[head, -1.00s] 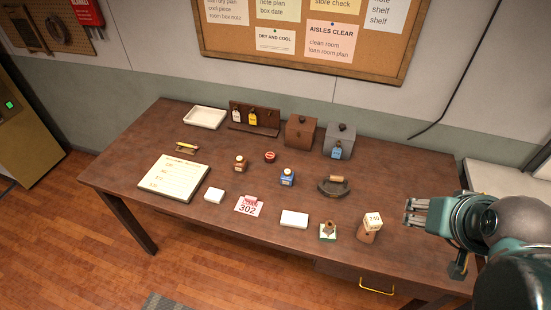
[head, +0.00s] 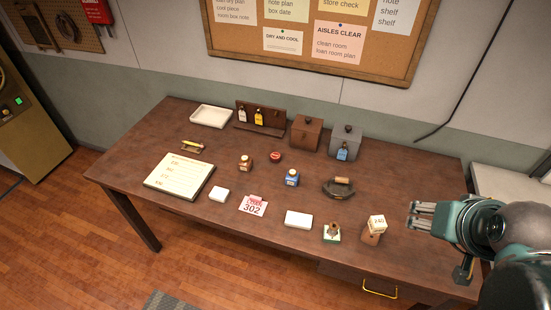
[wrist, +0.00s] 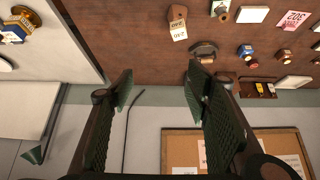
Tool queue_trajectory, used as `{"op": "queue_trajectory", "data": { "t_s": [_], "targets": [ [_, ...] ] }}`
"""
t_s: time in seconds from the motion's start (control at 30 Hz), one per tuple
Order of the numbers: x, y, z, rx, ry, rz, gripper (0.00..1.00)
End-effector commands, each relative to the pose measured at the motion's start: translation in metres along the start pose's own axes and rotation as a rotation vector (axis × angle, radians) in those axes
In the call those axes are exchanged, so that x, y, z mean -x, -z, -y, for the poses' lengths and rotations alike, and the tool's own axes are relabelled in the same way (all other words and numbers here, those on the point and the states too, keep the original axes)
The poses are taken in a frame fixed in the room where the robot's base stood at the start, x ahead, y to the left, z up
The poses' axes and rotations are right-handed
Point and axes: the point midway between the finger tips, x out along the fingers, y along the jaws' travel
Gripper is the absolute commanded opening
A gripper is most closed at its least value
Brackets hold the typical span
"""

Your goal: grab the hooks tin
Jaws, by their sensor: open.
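I cannot read the word "hooks" on anything. A small round red tin (head: 276,156) lies at the middle of the table, between an amber bottle (head: 245,163) and a brown box; it is the only round tin I can make out. It seems to show in the wrist view (wrist: 254,64) too, very small. My gripper (head: 413,216) is at the right end of the table in the head view, well apart from the tin. In the wrist view my gripper (wrist: 160,88) has its fingers wide apart with nothing between them.
Between gripper and tin stand a flat iron (head: 339,188), a tagged wooden block (head: 371,234), a stamp (head: 332,235) and a blue bottle (head: 292,178). A brown box (head: 305,134), a grey box (head: 347,134) and a tag rack (head: 260,118) stand behind. Bare tabletop (head: 410,180) lies at right.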

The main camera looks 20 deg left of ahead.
Motion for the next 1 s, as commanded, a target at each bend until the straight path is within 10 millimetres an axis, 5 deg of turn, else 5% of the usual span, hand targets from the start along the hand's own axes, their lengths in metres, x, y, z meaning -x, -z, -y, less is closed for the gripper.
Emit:
{"op": "queue_trajectory", "data": {
  "t_s": [0.37, 1.0],
  "targets": [
    [-0.002, 0.013, 0.006, 0.031, 0.007, 0.011, 0.48],
    [-0.03, 0.099, 0.055, 0.265, 0.058, 0.095, 0.48]
  ]
}}
